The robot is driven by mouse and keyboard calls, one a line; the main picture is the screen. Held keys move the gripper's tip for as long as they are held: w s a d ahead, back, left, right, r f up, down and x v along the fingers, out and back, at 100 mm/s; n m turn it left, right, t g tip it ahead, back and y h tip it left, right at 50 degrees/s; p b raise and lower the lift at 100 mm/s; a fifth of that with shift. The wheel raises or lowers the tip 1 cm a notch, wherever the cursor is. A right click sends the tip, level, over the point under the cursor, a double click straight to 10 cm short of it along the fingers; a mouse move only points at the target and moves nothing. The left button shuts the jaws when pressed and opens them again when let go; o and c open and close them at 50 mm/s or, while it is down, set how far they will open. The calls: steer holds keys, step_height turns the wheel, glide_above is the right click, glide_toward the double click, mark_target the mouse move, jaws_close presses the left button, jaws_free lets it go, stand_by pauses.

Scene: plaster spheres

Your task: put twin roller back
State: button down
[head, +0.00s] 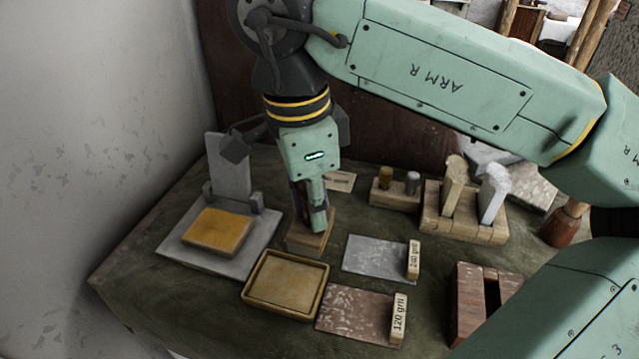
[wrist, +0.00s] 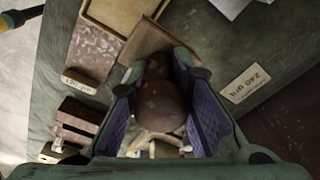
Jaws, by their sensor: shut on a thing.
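My gripper (head: 316,226) points down over the middle of the table. In the wrist view its purple-lined fingers are shut on a brown, mottled, rounded thing (wrist: 160,103), which I take to be the twin roller. Its twin shape cannot be made out. In the head view only a brown strip of it (head: 298,200) shows beside the fingers. I cannot tell whether the roller touches the block.
A yellow-edged tray (head: 285,315) lies just in front of the block. A grey stand (head: 171,257) with a yellow pad is left. Grey (head: 373,262) and brown (head: 350,318) sheets with grit labels lie right. Wooden holders (head: 467,226) stand behind them. A slotted reddish block (head: 466,325) is front right.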

steer(key=w+f+p, duration=0.1)
steer(key=w, duration=0.1)
steer(key=w+f+p, duration=0.1)
steer(key=w, duration=0.2)
steer(key=w+f+p, duration=0.1)
steer(key=w+f, duration=0.1)
steer(key=shift+w+d, duration=0.2)
steer(key=shift+d, duration=0.1)
steer(key=shift+f, duration=0.1)
steer(key=shift+f, duration=0.2)
steer(key=c, duration=1.4)
jaws_free()
steer(key=shift+c, duration=0.2)
steer(key=shift+r, duration=0.2)
step_height(320, 180, up, 12)
steer(key=a+b, duration=0.1)
steer(key=shift+s+b, duration=0.25)
steer(key=shift+b, duration=0.05)
